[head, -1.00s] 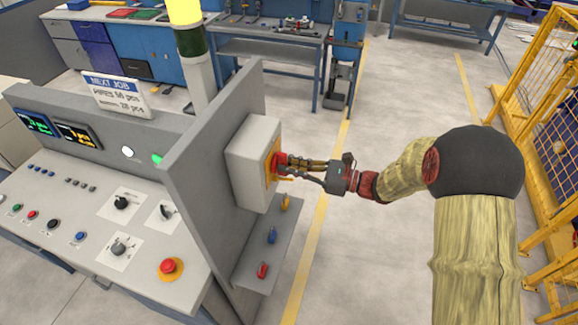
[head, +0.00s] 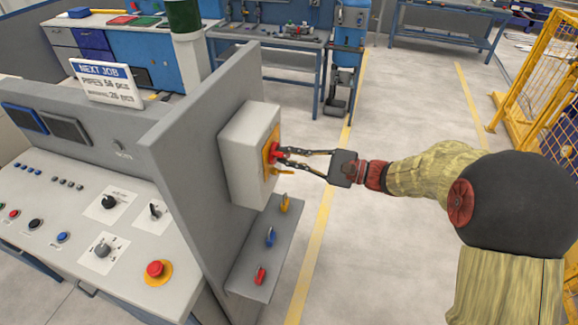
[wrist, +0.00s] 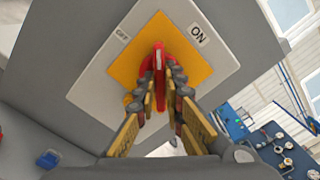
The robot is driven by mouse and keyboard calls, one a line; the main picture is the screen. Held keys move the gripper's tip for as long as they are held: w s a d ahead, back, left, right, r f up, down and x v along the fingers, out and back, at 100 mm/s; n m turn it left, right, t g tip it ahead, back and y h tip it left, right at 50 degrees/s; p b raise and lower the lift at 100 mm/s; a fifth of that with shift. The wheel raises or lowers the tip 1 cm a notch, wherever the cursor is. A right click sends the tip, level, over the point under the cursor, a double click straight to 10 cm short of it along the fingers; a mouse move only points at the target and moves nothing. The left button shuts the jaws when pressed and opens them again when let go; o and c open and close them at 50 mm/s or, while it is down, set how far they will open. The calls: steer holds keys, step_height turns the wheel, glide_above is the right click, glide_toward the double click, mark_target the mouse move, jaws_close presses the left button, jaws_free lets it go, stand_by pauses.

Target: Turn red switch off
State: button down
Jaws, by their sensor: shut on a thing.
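The red switch (head: 276,152) sits on a yellow plate (wrist: 192,55) on the side of a grey box (head: 243,150). My gripper (head: 282,155) reaches it from the right. In the wrist view the red handle (wrist: 159,58) stands upright between my two fingers, which are shut on it. An ON label (wrist: 198,34) is to the upper right and a smaller, blurred label, apparently OFF (wrist: 123,35), to the upper left.
The box is on an upright grey panel (head: 190,130) beside a sloped console. A shelf (head: 250,270) below the box bears red, blue and yellow padlocks. A red emergency button (head: 155,268) is on the console. A yellow cage (head: 535,95) stands at right.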

steer(key=n+b, duration=0.2)
steer(key=b, duration=0.1)
steer(key=n+b, duration=0.2)
steer(key=b, duration=0.1)
steer(key=shift+f+n, duration=0.3)
steer(key=shift+f, duration=0.05)
steer(key=n+b, duration=0.2)
steer(key=b, duration=0.1)
steer(key=shift+b, duration=0.35)
steer(key=shift+r+n+b, duration=0.15)
steer(key=shift+n+b, duration=0.75)
steer(key=shift+b, duration=0.25)
steer(key=shift+r, duration=0.1)
steer(key=c, duration=1.9)
jaws_free()
